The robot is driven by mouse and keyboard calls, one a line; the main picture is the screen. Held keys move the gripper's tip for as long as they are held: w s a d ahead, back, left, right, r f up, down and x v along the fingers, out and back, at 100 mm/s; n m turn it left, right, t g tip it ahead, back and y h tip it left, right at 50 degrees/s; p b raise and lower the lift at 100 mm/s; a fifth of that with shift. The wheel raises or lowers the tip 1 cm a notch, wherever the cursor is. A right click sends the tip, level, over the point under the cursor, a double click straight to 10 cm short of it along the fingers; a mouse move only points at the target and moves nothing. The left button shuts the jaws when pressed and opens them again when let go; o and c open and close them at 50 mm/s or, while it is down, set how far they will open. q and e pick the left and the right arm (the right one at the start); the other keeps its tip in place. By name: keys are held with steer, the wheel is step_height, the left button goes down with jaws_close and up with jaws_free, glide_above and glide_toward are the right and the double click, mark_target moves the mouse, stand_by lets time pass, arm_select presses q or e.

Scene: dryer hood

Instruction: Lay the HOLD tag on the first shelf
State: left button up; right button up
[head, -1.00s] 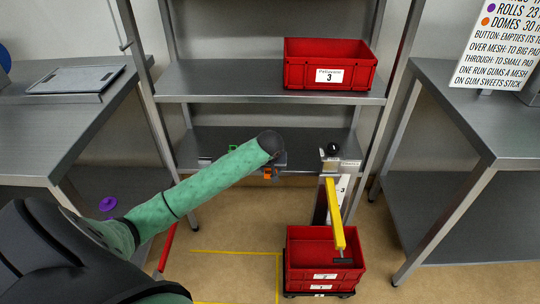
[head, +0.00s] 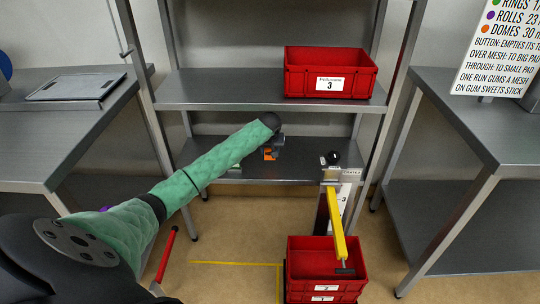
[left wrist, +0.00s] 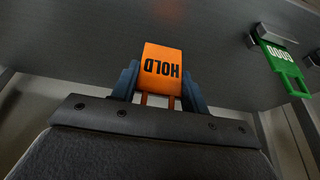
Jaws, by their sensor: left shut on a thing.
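The orange HOLD tag (left wrist: 161,70) is held between the two fingers of my left gripper (left wrist: 157,86), which is shut on it. In the head view the tag (head: 270,154) shows small below the end of my left arm, in front of or over the lower shelf (head: 302,170); I cannot tell whether it touches the shelf. My left gripper (head: 277,143) is partly hidden by the wrist there. A green GOOD tag (left wrist: 280,66) is at the right in the left wrist view, beside a small metal holder. My right gripper is not in view.
A red bin marked 3 (head: 329,74) stands on the upper shelf (head: 220,91). Stacked red bins (head: 322,262) and a post with a yellow lever (head: 337,222) stand before the rack at right. Side tables (head: 490,130) flank it. The lower shelf's middle looks clear.

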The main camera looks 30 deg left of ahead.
mark_target(270, 150)
arm_select(q)
steer(key=shift+w+a, duration=0.35)
steer(key=shift+w, duration=0.25)
steer(key=shift+f, duration=1.8)
steer(key=o, duration=1)
steer(key=shift+c, duration=0.2)
